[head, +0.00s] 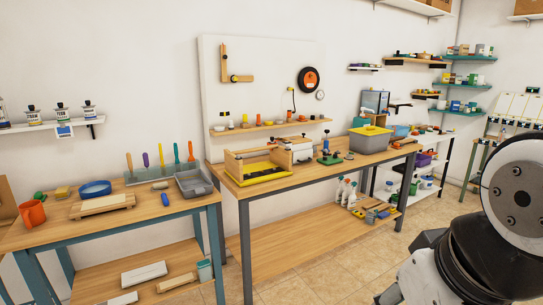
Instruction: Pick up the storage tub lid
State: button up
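A grey storage tub (369,145) stands at the right end of the middle workbench. Its yellow lid (371,130) sits on top of the tub, and the front and top of the lid show. My arm fills the lower right corner, well to the right of the tub and nearer the camera. The fingers of my gripper cannot be made out.
A left bench (158,205) holds a grey bin (193,183). Tiled floor lies clear in front.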

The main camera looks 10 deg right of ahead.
aim_at(371, 129)
jog(key=i+l+z, duration=0.2)
jog(key=i, duration=0.3)
jog(key=i+l+z, duration=0.2)
jog(key=i, duration=0.35)
jog(key=i+z, duration=0.2)
jog(key=i, duration=0.35)
jog(key=i+z, duration=0.2)
jog(key=i, duration=0.35)
jog(key=i+z, duration=0.2)
jog(key=i, duration=0.3)
jog(key=i+j+z, duration=0.2)
jog(key=i, duration=0.35)
jog(key=i+j+z, duration=0.15)
jog(key=i+j, duration=0.15)
jog(key=i, duration=0.2)
jog(key=i+j+z, duration=0.2)
jog(key=i, duration=0.3)
jog(key=j, duration=0.1)
